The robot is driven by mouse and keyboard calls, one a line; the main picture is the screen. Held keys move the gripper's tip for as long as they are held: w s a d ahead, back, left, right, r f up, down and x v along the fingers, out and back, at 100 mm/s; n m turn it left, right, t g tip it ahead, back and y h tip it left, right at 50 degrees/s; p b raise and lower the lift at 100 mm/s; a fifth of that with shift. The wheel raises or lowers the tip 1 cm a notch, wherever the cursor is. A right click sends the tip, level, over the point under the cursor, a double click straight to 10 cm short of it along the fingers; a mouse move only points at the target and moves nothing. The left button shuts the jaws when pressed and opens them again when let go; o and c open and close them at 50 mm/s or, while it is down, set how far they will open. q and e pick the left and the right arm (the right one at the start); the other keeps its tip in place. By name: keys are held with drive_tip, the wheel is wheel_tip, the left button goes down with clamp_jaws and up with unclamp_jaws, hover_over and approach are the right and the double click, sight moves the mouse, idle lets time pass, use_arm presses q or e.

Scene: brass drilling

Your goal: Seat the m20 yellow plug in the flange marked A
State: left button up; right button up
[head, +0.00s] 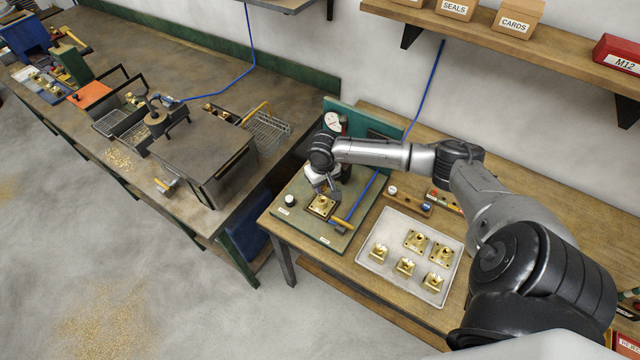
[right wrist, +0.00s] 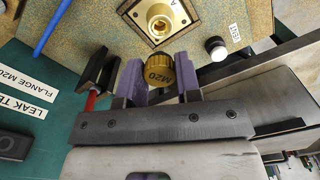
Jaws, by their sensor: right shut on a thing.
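My right gripper (head: 323,188) is over the green test board in the head view. In the right wrist view its purple pads (right wrist: 160,80) are shut on the yellow plug (right wrist: 158,70), which reads "M20". The brass flange marked A (right wrist: 163,20) lies just beyond the plug, its round bore facing up and empty. The plug is apart from the bore, offset toward the gripper in that view. The flange also shows below my right gripper in the head view (head: 321,206). The plug is too small to make out there. My left gripper is not in view.
A white tray (head: 373,262) with several brass flanges stands right of the green board (head: 283,220). A black-and-white knob (right wrist: 216,48) sits beside the flange.

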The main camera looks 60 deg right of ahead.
drive_tip(key=shift+f+b, duration=0.8)
drive_tip(key=shift+b, duration=0.1)
wheel_tip(320, 180, down, 2)
drive_tip(key=b, duration=0.3)
drive_tip(key=shift+f+b, duration=0.25)
drive_tip(key=shift+b, duration=0.05)
drive_tip(key=shift+f+p, duration=0.1)
drive_tip(key=shift+p, duration=0.25)
drive_tip(key=shift+f, duration=0.4)
drive_tip(key=shift+f+p, duration=0.2)
drive_tip(key=shift+p, duration=0.2)
drive_tip(key=shift+f, duration=0.1)
drive_tip(key=shift+f+p, duration=0.3)
drive_tip(key=shift+p, duration=0.15)
idle(0.5)
idle(0.7)
